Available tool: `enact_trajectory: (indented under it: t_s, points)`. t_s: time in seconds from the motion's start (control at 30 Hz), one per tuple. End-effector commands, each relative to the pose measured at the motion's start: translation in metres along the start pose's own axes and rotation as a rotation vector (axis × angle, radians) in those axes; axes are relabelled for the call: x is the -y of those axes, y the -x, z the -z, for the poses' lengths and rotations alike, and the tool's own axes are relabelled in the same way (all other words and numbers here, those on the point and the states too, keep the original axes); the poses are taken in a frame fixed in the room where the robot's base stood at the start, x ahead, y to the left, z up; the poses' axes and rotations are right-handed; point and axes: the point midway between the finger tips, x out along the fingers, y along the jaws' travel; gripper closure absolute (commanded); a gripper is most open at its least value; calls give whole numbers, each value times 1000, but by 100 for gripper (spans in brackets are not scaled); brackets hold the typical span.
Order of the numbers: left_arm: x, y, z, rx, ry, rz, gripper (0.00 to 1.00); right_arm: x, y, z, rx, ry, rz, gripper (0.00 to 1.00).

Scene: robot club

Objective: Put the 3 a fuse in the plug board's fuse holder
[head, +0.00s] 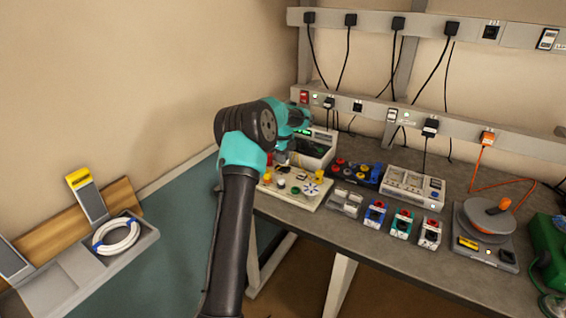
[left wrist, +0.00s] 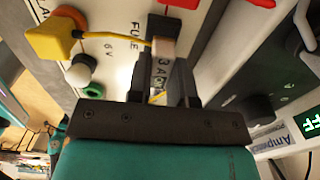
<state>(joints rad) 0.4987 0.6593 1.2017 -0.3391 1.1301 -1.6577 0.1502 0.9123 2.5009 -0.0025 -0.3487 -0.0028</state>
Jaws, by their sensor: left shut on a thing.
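My left gripper (head: 281,158) is over the back left part of the cream plug board (head: 309,204). In the left wrist view the gripper (left wrist: 168,48) is shut on a small pale piece marked "3 A", the 3 A fuse (left wrist: 160,70). The fuse is close over the board (left wrist: 112,18), beside the printed word "FUSE". The fingers and fuse cover that spot, so I cannot tell whether the fuse touches the holder. My right gripper is in neither view.
A yellow plug (left wrist: 52,40) with a yellow lead is beside the gripper.

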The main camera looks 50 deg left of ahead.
Motion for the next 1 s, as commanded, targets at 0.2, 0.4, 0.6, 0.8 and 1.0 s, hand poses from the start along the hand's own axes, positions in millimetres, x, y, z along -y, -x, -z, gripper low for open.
enact_trajectory:
  t_s: [0.2,0.4,0.6,0.8,1.0]
  points:
    - [0,-20,0,1,0,2,100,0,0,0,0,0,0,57]
    - [0,-20,0,1,0,2,100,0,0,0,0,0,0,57]
    - [0,-24,0,1,0,1,100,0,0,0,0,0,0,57]
    - [0,-24,0,1,0,2,61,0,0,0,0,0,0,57]
    - [0,-24,0,1,0,2,54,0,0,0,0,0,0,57]
